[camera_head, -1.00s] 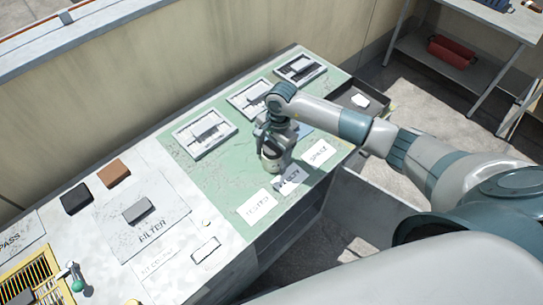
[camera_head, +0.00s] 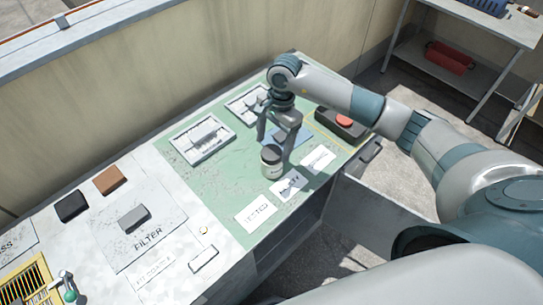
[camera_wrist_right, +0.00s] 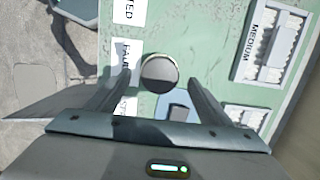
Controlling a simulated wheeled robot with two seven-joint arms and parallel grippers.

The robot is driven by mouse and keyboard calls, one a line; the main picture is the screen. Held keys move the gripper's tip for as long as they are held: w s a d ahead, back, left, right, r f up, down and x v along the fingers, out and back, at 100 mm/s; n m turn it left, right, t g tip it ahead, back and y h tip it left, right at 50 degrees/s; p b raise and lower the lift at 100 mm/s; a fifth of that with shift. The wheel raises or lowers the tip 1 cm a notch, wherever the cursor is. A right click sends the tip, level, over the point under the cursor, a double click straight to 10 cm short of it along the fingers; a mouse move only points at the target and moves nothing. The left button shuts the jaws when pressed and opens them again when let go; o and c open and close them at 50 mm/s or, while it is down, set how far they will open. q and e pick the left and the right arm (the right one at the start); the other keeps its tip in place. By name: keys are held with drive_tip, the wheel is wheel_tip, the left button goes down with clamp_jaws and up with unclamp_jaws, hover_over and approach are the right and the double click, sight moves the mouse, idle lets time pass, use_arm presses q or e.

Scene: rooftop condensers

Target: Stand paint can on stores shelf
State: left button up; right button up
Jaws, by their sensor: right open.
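The paint can (camera_head: 271,162), a short pale cylinder with a dark lid, stands upright on the green mat of the bench. In the right wrist view its round top (camera_wrist_right: 159,73) shows between and just ahead of the finger ends. My right gripper (camera_head: 275,141) is open and empty, above and beside the can on its far right side. The right wrist view shows both fingers (camera_wrist_right: 158,82) spread wide with the can apart from them. A grey metal shelf unit (camera_head: 484,24), possibly the stores shelf, stands at the top right. My left gripper is out of view.
White label cards (camera_head: 289,185) lie just in front of the can. Pale trays (camera_head: 203,138) lie behind it. A black box with a red button (camera_head: 342,121) sits right of the gripper.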

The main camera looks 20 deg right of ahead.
drive_tip(key=shift+w+d+r+b, duration=0.1)
drive_tip(key=shift+d+r+b, duration=0.1)
drive_tip(key=shift+r, duration=0.7)
drive_tip(key=shift+d+r+b, duration=0.1)
drive_tip(key=shift+r+b, duration=0.05)
drive_tip(key=shift+r, duration=0.75)
drive_tip(key=shift+o, duration=0.6)
drive_tip(key=shift+a+f, duration=0.1)
